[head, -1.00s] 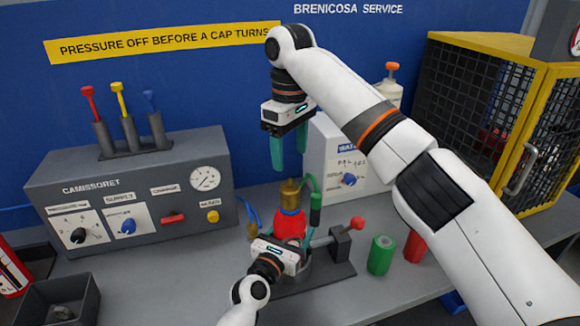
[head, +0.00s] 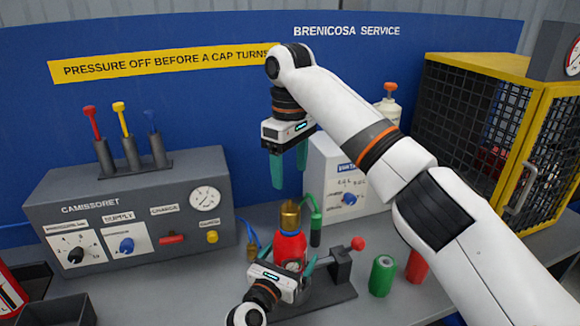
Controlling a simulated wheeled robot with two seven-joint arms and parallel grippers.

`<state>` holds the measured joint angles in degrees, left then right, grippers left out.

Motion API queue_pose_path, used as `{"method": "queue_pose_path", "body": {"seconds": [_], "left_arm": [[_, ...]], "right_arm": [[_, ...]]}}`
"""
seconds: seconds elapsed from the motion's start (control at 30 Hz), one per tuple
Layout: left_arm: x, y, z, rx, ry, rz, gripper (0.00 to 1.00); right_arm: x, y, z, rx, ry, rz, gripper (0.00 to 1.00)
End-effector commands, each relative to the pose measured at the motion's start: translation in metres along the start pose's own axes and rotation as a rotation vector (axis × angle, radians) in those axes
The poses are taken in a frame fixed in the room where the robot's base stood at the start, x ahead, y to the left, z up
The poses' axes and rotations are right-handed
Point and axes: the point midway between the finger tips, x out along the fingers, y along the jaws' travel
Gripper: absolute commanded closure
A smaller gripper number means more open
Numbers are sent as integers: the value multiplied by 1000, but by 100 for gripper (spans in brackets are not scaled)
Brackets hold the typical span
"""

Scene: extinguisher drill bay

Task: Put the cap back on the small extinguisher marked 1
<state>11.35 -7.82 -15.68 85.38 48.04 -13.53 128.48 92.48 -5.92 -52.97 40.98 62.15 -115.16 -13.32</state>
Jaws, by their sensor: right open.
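A small red extinguisher (head: 290,247) stands upright in a dark stand on the bench. A brass cap-like piece (head: 290,214) sits on its top; I cannot tell whether it is threaded on. The number mark is not visible. My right gripper (head: 289,181) points down above the brass piece, open and empty, with its tips apart from the piece. My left gripper (head: 286,266) is low in front of the extinguisher, with a teal finger beside the red body. Whether it is shut on the body is hidden.
A green hose (head: 316,220) rises right beside the brass piece. A red-knobbed clamp (head: 358,243) and green cylinder (head: 382,276) stand at the right. A grey control panel (head: 130,205) fills the left, a white box (head: 340,175) stands behind, and a yellow mesh cage (head: 480,130) at the right.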

Motion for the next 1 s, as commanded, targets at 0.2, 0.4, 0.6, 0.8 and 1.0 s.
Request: {"method": "queue_pose_path", "body": {"seconds": [0.2, 0.4, 0.6, 0.8, 1.0], "left_arm": [[-47, 0, 2, 0, -2, -2, 5], [-85, 0, 2, 1, -2, -1, 5], [-104, 0, 1, 1, -1, -1, 5], [-107, -1, 0, 2, -1, -1, 5], [-106, 0, 0, 1, -1, -1, 5]], "right_arm": [[1, 0, 0, 0, 0, 0, 33], [4, 0, 0, 0, 0, 0, 33], [6, 0, 0, 0, 0, 0, 33], [6, 0, 0, 0, 0, 0, 33], [6, 0, 0, 0, 0, 0, 33]]}}
